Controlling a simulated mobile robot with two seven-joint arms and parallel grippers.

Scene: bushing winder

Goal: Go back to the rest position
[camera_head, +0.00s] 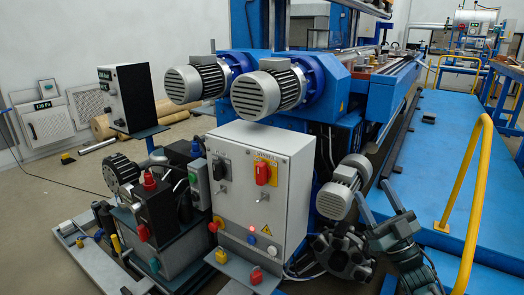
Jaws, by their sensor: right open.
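My right gripper (372,192) is at the lower right, in front of the blue machine (345,100). Its two grey fingers point up and to the left, spread apart, with nothing held between them. It is to the right of the light grey control cabinet (262,180) and close to a small grey motor (338,200); I cannot tell whether they touch. My left gripper is not in view.
A blue platform (455,150) with a yellow handrail (467,210) lies right of my right gripper. A hydraulic unit (165,240) stands at lower left. Two large motors (258,95) jut out above the cabinet. Bare floor (50,190) is free at far left.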

